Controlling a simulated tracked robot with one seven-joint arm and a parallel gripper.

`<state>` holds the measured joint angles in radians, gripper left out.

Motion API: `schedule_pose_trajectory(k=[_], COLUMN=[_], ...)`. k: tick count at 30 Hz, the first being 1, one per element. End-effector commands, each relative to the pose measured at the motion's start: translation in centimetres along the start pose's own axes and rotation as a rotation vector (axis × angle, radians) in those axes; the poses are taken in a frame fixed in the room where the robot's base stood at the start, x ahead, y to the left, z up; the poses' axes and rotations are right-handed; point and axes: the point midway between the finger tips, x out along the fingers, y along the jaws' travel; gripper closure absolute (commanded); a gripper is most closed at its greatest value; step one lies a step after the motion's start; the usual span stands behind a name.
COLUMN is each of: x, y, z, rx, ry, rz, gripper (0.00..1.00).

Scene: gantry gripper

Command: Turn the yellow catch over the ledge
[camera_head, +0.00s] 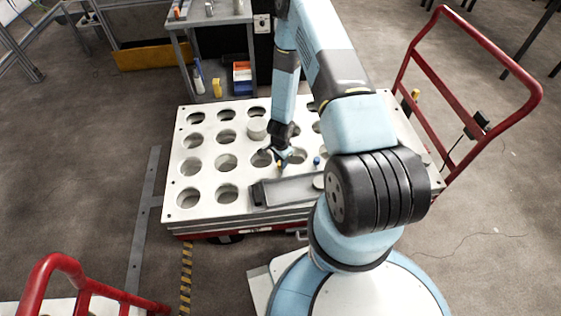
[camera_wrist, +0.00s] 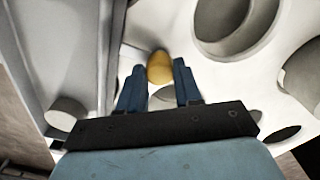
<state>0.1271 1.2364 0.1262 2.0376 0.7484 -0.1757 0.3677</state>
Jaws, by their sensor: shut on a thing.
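The yellow catch (camera_wrist: 159,67) shows as a rounded yellow end between my fingers in the wrist view. In the head view it is a tiny yellow spot (camera_head: 280,164) at the tip of my gripper (camera_head: 281,158). My gripper (camera_wrist: 158,70) is shut on it, with one blue finger on each side.
The white plate (camera_head: 207,146) has rows of round holes and rests on a red-framed cart. A small blue knob (camera_head: 316,160) lies to the right. A red cart handle (camera_head: 538,88) rises at the right.

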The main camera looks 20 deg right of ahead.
Motion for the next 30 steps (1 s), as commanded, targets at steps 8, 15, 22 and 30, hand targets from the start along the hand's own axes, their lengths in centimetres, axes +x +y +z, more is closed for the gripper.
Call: schedule_pose_trajectory(k=[8, 15, 22, 30], x=[0.0, 0.0, 0.0, -1.5], y=[-0.2, -0.1, -0.1, -0.2], z=[0.1, 0.1, 0.0, 0.0], rx=[0.0, -0.001, -0.001, -0.002], ry=[0.0, 0.0, 0.0, 0.002], rz=[-0.002, -0.001, -0.001, -0.002], gripper=[0.96, 0.44, 0.41, 0.41])
